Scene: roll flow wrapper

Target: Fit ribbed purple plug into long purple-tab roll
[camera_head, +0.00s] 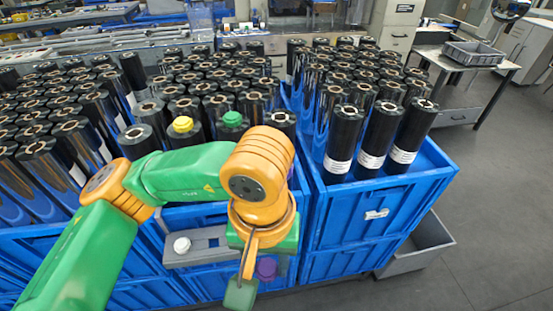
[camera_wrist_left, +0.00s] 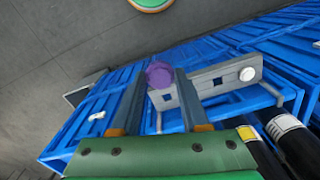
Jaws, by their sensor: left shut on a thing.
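The ribbed purple plug (camera_wrist_left: 159,75) is between the fingertips of my left gripper (camera_wrist_left: 162,84), which is shut on it. In the head view the plug (camera_head: 266,268) shows low beside the gripper, at the right end of a grey holder (camera_head: 211,245). I cannot tell whether it still touches the holder. Dark rolls stand upright in blue crates; three taller ones (camera_head: 380,135) with white labels stand at the front right. I cannot make out a purple tab on any roll. My right gripper is not in view.
A white plug (camera_head: 181,245) sits on the holder's left part. A yellow plug (camera_head: 182,124) and a green plug (camera_head: 232,119) top two front rolls. The blue crate (camera_head: 376,230) stands at right, with a grey bin (camera_head: 420,245) beside it. The floor at right is clear.

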